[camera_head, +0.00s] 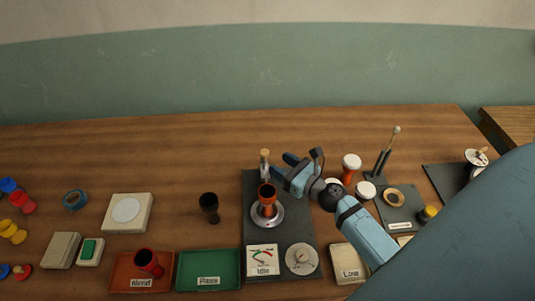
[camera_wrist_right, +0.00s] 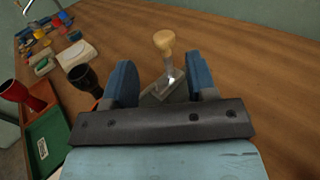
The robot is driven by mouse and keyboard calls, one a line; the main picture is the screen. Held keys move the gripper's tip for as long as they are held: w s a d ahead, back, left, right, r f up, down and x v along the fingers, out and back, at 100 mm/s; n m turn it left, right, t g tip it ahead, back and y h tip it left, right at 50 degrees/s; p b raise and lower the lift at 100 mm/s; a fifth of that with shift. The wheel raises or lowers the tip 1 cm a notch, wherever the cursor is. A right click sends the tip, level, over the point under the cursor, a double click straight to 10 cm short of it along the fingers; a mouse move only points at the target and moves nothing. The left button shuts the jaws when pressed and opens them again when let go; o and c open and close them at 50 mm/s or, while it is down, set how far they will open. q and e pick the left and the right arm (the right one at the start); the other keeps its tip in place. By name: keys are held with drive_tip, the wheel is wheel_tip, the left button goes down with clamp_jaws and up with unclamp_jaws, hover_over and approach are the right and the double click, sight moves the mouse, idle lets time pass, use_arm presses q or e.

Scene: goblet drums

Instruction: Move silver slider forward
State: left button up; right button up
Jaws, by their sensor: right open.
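The silver slider (camera_head: 264,168) has a pale wooden knob on top and stands at the back of a dark grey board (camera_head: 255,186). In the right wrist view the slider's metal stem (camera_wrist_right: 170,72) rises from a grey block, between and beyond my fingers. My right gripper (camera_head: 284,167) is open and sits just right of the slider, fingers pointing toward it. I see nothing between the fingertips, and they look apart from the slider. My left gripper is not in view.
An orange goblet drum (camera_head: 267,195) stands on a round silver plate in front of the slider. A gauge marked Idle (camera_head: 263,259) and a dial (camera_head: 302,258) are nearer. A black cup (camera_head: 209,207) stands left. The table behind is clear.

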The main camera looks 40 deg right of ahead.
drive_tip(key=shift+b+v, duration=0.55)
drive_tip(key=shift+v, duration=2.1)
drive_tip(key=shift+a, duration=0.15)
